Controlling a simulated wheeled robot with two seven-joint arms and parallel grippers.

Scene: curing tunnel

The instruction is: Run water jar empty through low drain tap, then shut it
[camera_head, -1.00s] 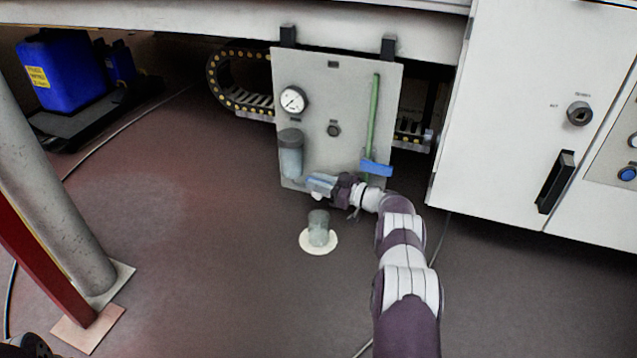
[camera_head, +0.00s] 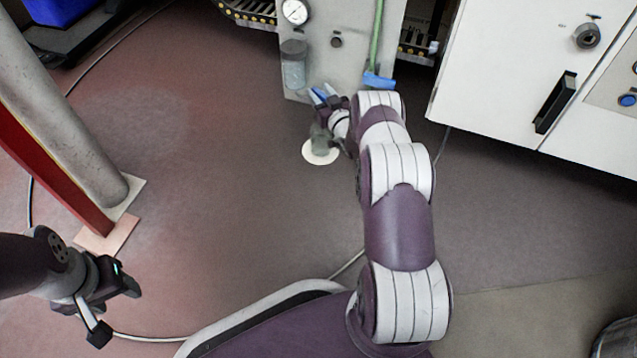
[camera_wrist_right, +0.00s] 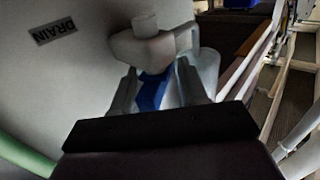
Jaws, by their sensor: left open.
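The clear water jar (camera_head: 294,68) hangs at the lower left of the grey panel; its water level is hard to make out. The drain tap (camera_wrist_right: 150,48) shows in the right wrist view as a pale body with a blue handle (camera_wrist_right: 152,92), beside a "DRAIN" label. My right gripper (camera_head: 325,93) is just below the jar, its two fingers apart on either side of the blue handle, with a gap at the right finger. A clear cup (camera_head: 320,139) stands on a white disc (camera_head: 313,157) under it, partly hidden by my wrist. My left gripper (camera_head: 116,311) is open and empty above the floor.
A green pipe (camera_head: 376,38) with a blue lever (camera_head: 379,81) runs down the panel's right side. A white cabinet (camera_head: 500,75) stands right. A grey post (camera_head: 65,130) and red beam (camera_head: 45,165) stand left. The floor between is mostly clear.

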